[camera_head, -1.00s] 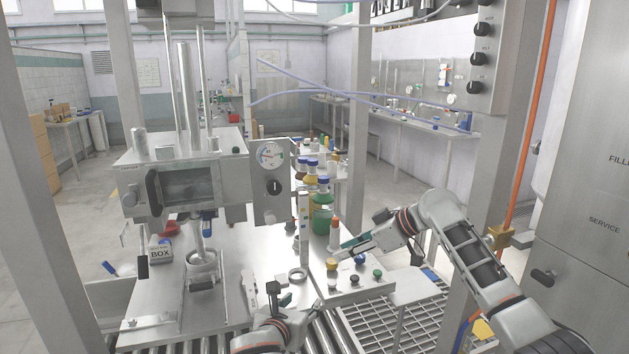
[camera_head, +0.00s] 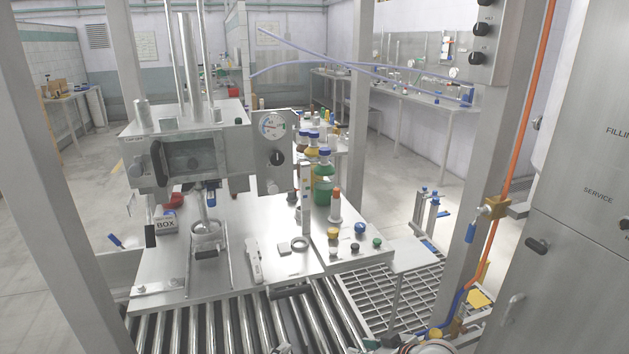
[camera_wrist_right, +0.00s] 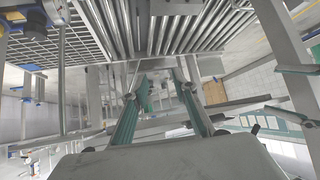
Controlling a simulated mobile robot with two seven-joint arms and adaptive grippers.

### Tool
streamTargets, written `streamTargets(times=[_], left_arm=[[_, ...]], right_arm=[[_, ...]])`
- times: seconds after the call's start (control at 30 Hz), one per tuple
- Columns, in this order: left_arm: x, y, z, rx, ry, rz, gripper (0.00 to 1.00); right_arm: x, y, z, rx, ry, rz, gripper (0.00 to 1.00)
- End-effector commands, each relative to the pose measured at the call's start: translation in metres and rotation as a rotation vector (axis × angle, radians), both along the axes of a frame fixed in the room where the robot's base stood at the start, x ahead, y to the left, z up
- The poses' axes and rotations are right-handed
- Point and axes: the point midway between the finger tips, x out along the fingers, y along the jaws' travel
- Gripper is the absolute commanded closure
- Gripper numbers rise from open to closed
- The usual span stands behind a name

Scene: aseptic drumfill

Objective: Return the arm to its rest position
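My right gripper (camera_head: 374,344) is low at the bottom edge of the head view, in front of the work table (camera_head: 215,285) and away from its objects. Most of it is cut off there. In the right wrist view its two teal-padded fingers (camera_wrist_right: 158,88) are spread apart with nothing between them. Rollers and floor grating show beyond them. Of my left arm, only a small dark part seems to show at the bottom edge of the head view, and its fingers cannot be made out.
The roller conveyor (camera_head: 215,325) and floor grating (camera_head: 375,300) lie before the table. A grey post (camera_head: 490,170) and orange hose (camera_head: 527,130) stand at right, beside the steel cabinet (camera_head: 570,270). Bottles, coloured buttons and a white handheld tool (camera_head: 254,262) are on the table.

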Motion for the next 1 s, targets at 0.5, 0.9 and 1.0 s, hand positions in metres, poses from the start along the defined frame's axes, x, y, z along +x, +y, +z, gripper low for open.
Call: streamTargets(times=[0.5,0.9,1.0], left_arm=[[-0.146,0.089,-0.076,-0.875,0.376,0.637,0.56],[-0.192,0.122,-0.087,-1.128,0.446,0.841,0.56],[-0.191,0.122,-0.087,-1.127,0.446,0.840,0.56]], right_arm=[[-0.209,-0.058,-0.058,-0.055,-0.118,-0.246,0.72],[-0.267,-0.072,-0.040,-0.075,-0.178,-0.278,0.72],[-0.267,-0.072,-0.040,-0.075,-0.178,-0.278,0.72]])
